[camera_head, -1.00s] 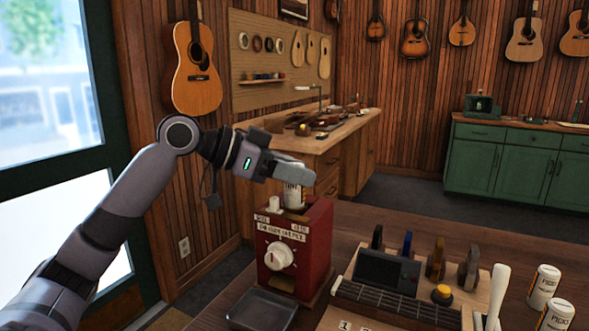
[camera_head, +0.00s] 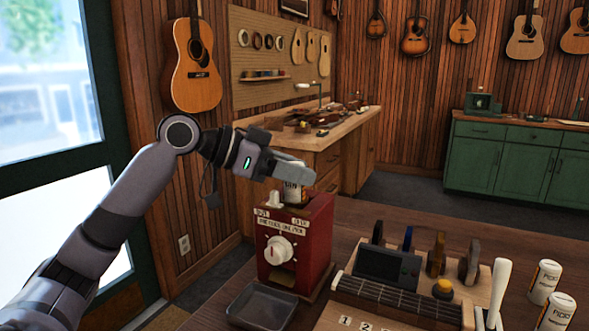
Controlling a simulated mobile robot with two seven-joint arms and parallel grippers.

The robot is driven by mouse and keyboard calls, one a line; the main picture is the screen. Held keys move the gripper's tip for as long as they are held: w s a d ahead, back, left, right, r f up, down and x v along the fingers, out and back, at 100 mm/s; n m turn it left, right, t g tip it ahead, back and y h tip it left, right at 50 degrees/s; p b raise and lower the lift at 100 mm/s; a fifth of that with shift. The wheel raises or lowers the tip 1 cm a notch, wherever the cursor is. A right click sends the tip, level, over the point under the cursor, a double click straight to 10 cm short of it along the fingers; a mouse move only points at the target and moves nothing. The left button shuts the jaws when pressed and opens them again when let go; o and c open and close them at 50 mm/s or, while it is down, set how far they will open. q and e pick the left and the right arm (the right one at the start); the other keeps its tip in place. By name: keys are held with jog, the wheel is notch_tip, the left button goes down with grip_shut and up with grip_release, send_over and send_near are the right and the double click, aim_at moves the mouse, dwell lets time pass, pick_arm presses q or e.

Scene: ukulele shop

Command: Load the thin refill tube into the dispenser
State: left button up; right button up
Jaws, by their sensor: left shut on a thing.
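The red dispenser (camera_head: 314,240) stands on the brown table, with a white dial (camera_head: 279,250) and labels on its front. A small white peg (camera_head: 274,199) stands on its top at the left. My left gripper (camera_head: 299,176) is shut on a small pale refill tube (camera_head: 293,194) with dark lettering. It holds the tube about upright over the dispenser's top opening. The gripper hides the tube's top. I cannot tell whether its lower end is inside the opening or just above it. My right gripper is not in view.
A grey metal tray (camera_head: 262,305) sits in front of the dispenser. A wooden stand with a dark display (camera_head: 387,268) and several upright pieces is to the right. Two white picks cans (camera_head: 545,282) stand at the far right. The table behind the stand is clear.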

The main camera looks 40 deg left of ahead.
aim_at(266, 202)
pick_arm(q)
jog(key=shift+f+b, duration=0.5)
jog(key=shift+f, duration=0.1)
dwell(0.7)
jog(key=o, duration=0.8)
jog(key=shift+c, duration=0.2)
jog(key=shift+s+a, duration=0.2)
jog(key=shift+s, duration=0.05)
jog(key=shift+b+v, duration=1.3)
jog(key=shift+v, duration=1.1)
jog(key=shift+b+v, duration=0.7)
jog(key=shift+v, duration=2.15)
